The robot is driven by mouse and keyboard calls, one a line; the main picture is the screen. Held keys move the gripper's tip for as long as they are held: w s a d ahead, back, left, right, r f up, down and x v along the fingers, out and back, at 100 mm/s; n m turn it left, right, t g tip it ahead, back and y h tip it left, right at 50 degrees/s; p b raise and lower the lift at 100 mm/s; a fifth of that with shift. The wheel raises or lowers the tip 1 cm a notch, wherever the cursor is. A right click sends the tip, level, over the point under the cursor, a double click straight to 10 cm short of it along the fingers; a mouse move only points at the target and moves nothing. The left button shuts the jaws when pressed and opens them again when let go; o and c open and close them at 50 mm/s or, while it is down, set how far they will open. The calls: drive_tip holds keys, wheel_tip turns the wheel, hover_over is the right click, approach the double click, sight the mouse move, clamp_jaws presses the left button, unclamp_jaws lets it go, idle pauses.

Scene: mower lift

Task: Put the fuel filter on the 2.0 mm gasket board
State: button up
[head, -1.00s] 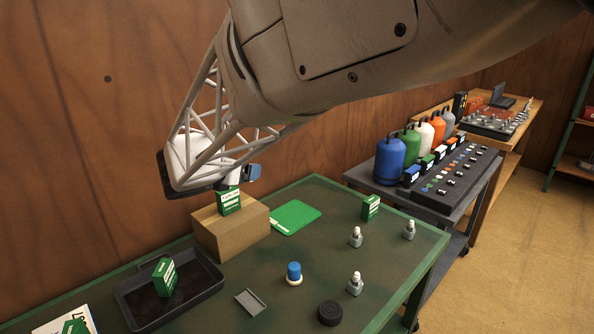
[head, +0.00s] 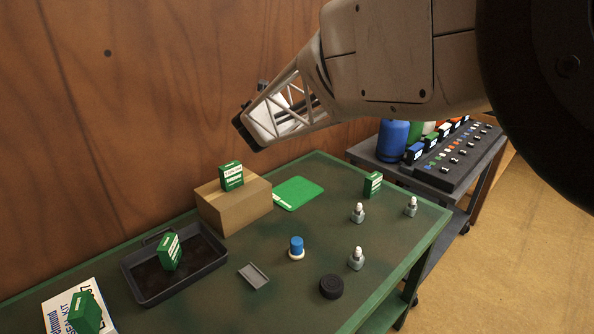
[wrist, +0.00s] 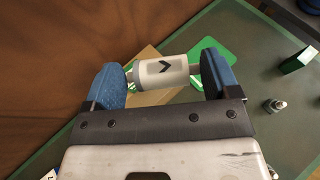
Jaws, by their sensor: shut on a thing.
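My gripper (wrist: 163,70) is shut on the fuel filter (wrist: 170,72), a white cylinder with a black arrow, held crosswise between two blue finger pads. In the head view my gripper (head: 262,92) is raised above the table near the wooden wall; the filter cannot be made out there. A flat green sheet (head: 299,193), likely the gasket board, lies right of the cardboard box; its marking is too small to read. In the wrist view the sheet (wrist: 213,52) shows beyond the filter, partly hidden by the right finger. The filter is apart from it.
A green carton (head: 231,175) stands on the cardboard box (head: 238,211). A black tray (head: 147,294) holds another carton. A third carton (head: 373,184), several metal fittings (head: 356,259), a blue-topped part (head: 296,246) and a black puck (head: 331,287) stand on the green table.

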drive_tip(key=shift+w+d+n+y, duration=0.45)
drive_tip(key=shift+w+n+y, duration=0.15)
drive_tip(key=shift+w+y, duration=0.2)
drive_tip(key=shift+w+d+n+g, duration=0.15)
drive_tip(key=shift+w+n+g, duration=0.05)
drive_tip(key=shift+n+g, duration=0.1)
drive_tip(key=shift+w+d+r+n+y, duration=0.15)
drive_tip(key=shift+w+d+n+y, duration=0.4)
drive_tip(key=shift+y, duration=0.25)
drive_tip(key=shift+w+d+n+g+y, duration=0.2)
drive_tip(key=shift+d+n+g+y, duration=0.1)
drive_tip(key=shift+n+g, duration=0.1)
drive_tip(key=shift+d+r+n+g+y, duration=1.05)
drive_tip(key=shift+d+n+g+y, duration=2.6)
drive_tip(key=shift+d, duration=2.05)
drive_tip(key=shift+n+t+h, duration=0.3)
drive_tip(key=shift+t+h, duration=0.05)
drive_tip(key=shift+h, duration=0.2)
wheel_tip(320, 180, down, 31)
drive_tip(key=shift+w+a+r, duration=0.1)
drive_tip(key=shift+w, duration=0.1)
hover_over(298, 193)
drive_tip(key=shift+w+f, duration=0.15)
drive_tip(key=shift+f, duration=0.55)
